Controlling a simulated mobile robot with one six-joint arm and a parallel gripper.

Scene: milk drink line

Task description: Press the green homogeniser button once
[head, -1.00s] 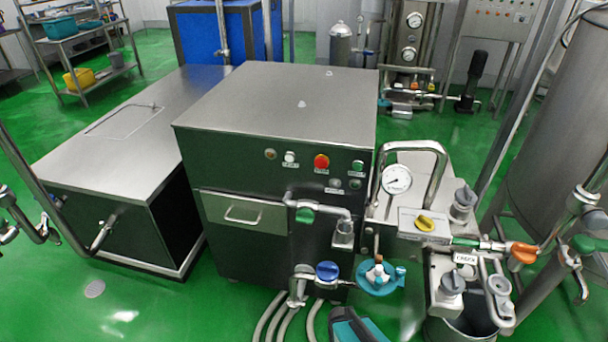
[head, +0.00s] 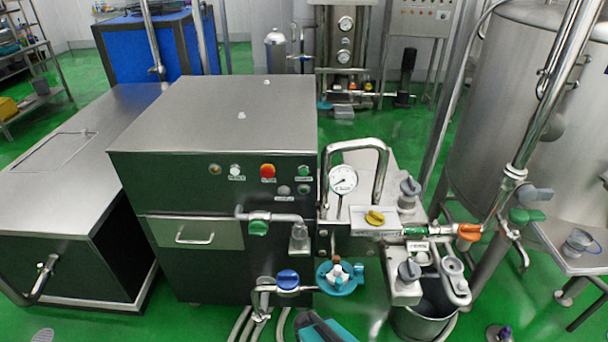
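The homogeniser (head: 215,120) is a steel-topped cabinet with a dark front, standing in the middle of the head view. Its small round green button (head: 304,171) is at the right end of the upper button row, with a label under it. To its left in that row are a larger red button (head: 267,170) and a white button (head: 235,169). Nothing covers the green button. I cannot tell whether it is pressed in. My gripper is not in view.
A pressure gauge (head: 343,180) and a bent steel pipe loop stand right of the buttons. A blue valve handle (head: 287,280) is lower. A large steel tank (head: 530,110) stands at right. Green floor (head: 110,322) shows at lower left.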

